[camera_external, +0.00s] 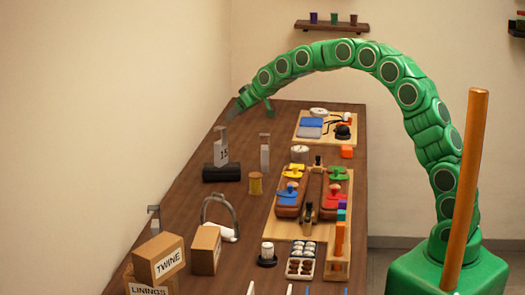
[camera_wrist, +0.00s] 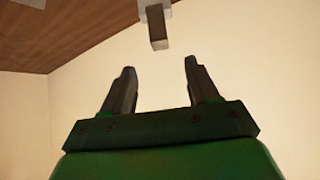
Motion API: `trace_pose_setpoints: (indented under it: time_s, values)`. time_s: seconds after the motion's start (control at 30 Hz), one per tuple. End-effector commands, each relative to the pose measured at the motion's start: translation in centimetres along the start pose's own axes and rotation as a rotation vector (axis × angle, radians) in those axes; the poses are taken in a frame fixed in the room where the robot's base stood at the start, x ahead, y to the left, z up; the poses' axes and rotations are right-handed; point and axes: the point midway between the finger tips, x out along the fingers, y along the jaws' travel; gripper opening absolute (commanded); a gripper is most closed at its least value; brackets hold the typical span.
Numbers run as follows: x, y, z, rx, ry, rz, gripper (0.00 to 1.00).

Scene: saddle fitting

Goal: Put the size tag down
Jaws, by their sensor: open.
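The size tag (camera_external: 221,149) is a grey upright plate marked "15". It stands in a black block (camera_external: 222,173) on the left part of the bench. My gripper (camera_external: 236,108) is above the tag and a little to its right, apart from it. In the wrist view my gripper (camera_wrist: 157,85) shows two dark fingers spread apart with nothing between them. A grey post-like piece (camera_wrist: 158,30) hangs into the top of that view, beyond the fingertips; I cannot tell what it is.
A grey upright stand (camera_external: 265,153) is right of the tag. A wooden board (camera_external: 268,229) with coloured parts fills the right side. Bare bench (camera_external: 185,205) shows left of the block.

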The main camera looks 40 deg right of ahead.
Motion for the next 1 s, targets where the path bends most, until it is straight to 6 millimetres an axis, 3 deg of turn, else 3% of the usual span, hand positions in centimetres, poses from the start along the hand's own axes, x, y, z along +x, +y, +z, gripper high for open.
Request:
trace_pose_setpoints:
  time_s: [0.17, 0.37, 0.77, 1.0]
  values:
    - [-1.3, 0.1, 0.9, 0.007, -0.023, -0.002, 0.60]
    - [-5.8, 0.3, 4.3, 0.030, -0.109, -0.009, 0.60]
    - [-15.9, 0.4, 13.6, 0.089, -0.307, -0.006, 0.60]
    - [-21.9, 0.1, 20.1, 0.130, -0.432, 0.008, 0.60]
